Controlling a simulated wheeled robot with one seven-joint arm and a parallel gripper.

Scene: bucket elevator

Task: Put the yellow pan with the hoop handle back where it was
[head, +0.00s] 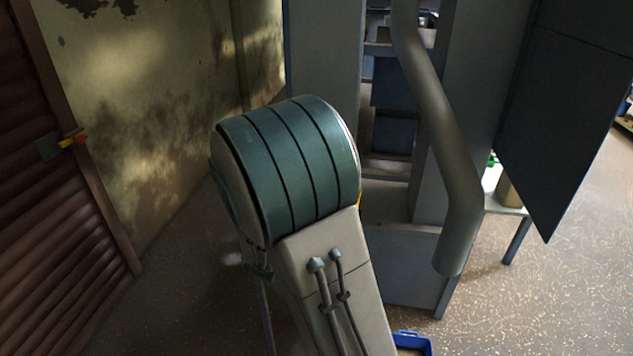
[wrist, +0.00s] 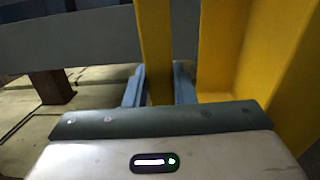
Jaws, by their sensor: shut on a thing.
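The yellow pan with the hoop handle fills the right of the wrist view, its yellow wall (wrist: 270,60) close to my gripper. My gripper (wrist: 158,84) is shut on a yellow upright bar of it, which looks like the hoop handle, with a blue-grey finger on each side. In the head view my own arm hides the gripper and nearly all the pan; only a thin yellow sliver (head: 359,199) shows at the arm's right edge. The elevator's open shaft shows dark blue buckets (head: 394,133), one above another, behind my arm.
A thick grey pipe (head: 440,130) runs down the elevator's front right. A dark panel (head: 565,110) juts out at right. A blue crate (head: 415,344) stands on the floor below. A table (head: 497,188) stands behind the pipe. A brown shutter (head: 60,220) is at left.

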